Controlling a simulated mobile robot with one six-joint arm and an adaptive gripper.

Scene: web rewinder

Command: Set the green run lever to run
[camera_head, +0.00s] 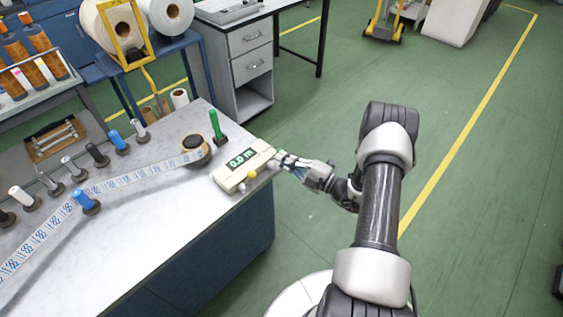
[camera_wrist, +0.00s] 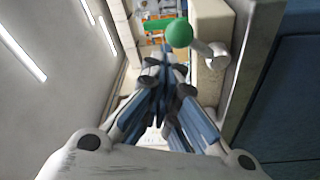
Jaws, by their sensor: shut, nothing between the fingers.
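The green run lever shows in the wrist view as a round green knob (camera_wrist: 179,34) on a short pale rod. The rod joins the side of a cream box. In the head view this cream counter box (camera_head: 228,178) sits at the table's right edge, its display reading 0.0 m.
A yellow knob (camera_head: 251,174) is on the box's front side. A green upright handle (camera_head: 214,122) and a tape roll (camera_head: 196,150) stand behind the box. Several spindles and a printed web (camera_head: 130,176) occupy the white table (camera_head: 165,215). The green floor to the right is open.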

